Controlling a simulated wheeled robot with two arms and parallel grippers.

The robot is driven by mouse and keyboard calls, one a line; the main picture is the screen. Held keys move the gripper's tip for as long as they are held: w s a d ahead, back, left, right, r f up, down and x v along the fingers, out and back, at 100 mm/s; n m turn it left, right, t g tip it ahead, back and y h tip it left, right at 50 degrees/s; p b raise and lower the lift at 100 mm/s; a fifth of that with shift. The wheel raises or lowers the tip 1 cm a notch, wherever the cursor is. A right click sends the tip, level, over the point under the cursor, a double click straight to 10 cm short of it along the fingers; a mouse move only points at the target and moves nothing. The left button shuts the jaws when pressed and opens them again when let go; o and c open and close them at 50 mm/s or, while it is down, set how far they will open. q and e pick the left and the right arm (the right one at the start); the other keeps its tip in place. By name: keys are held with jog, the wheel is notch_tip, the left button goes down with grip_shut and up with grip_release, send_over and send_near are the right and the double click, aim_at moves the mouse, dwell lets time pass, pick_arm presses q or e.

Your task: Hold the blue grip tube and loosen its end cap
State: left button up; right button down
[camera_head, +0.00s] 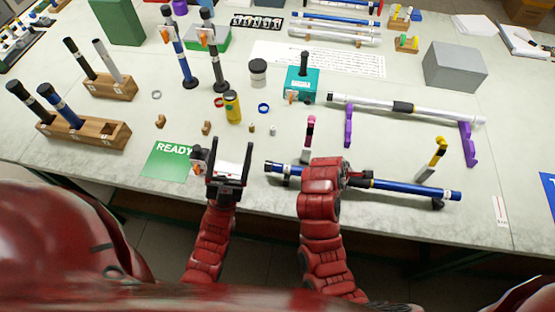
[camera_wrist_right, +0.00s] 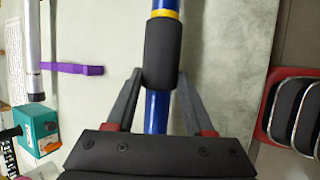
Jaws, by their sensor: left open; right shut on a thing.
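The blue grip tube (camera_head: 400,185) lies near the table's front edge on small black rests, with a black end cap (camera_head: 269,167) at its left end. In the right wrist view the tube (camera_wrist_right: 156,112) runs upright, with a black sleeve (camera_wrist_right: 161,55) and a yellow band above it. My right gripper (camera_wrist_right: 160,78) is shut on the tube at the lower end of the sleeve; in the head view my right gripper (camera_head: 350,178) partly hides the tube. My left gripper (camera_head: 230,168) is open and empty, left of and apart from the end cap.
A green READY card (camera_head: 168,161) lies left of my left gripper. Wooden blocks (camera_head: 95,138) hold rods at left.

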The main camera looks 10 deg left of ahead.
pick_arm(q)
jog(key=w+f+m+g, duration=0.6)
jog(key=f+g, duration=0.2)
jog(key=f, duration=0.4)
jog(key=m+g+y, duration=0.2)
jog(key=m+g, duration=0.4)
send_near(269, 167)
jog(key=shift+w+a+f, duration=0.1)
jog(key=shift+w+f, duration=0.25)
jog(key=shift+w, duration=0.25)
jog(key=shift+w+a+f, duration=0.1)
jog(key=shift+w+f, duration=0.25)
jog(key=shift+w, duration=0.25)
jog(key=shift+w+d+f, duration=0.15)
jog(key=shift+f, duration=0.1)
jog(key=x, duration=1.1)
jog(key=shift+w+f, duration=0.2)
